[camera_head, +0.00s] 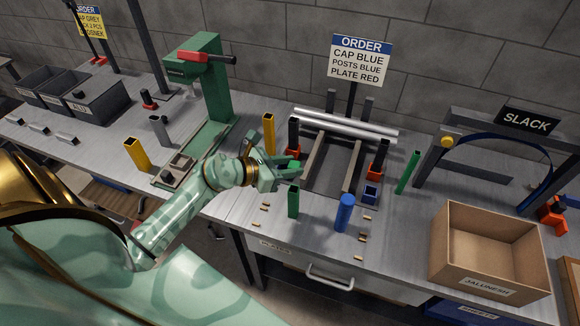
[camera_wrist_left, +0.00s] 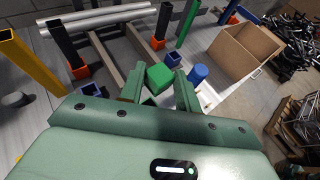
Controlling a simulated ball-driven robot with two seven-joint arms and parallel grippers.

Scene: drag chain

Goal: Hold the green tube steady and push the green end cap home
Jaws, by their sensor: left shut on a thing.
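A short green square tube (camera_head: 293,202) stands upright near the front edge of the bench, just below the fingers of my left gripper (camera_head: 290,171). In the left wrist view a green block with a plain, closed face (camera_wrist_left: 159,77) sits between the tips of my left gripper (camera_wrist_left: 160,88), which is shut on it. I cannot make out a separate green end cap there. A taller, thin green post (camera_head: 408,172) stands to the right, clear of the gripper. My right gripper is not in view.
A blue cylinder (camera_head: 344,213) and a small blue square socket (camera_head: 370,194) stand just right of the tube. Small pegs lie around. A frame of rails (camera_head: 315,155) with orange-footed posts is behind. A cardboard box (camera_head: 445,250) stands right.

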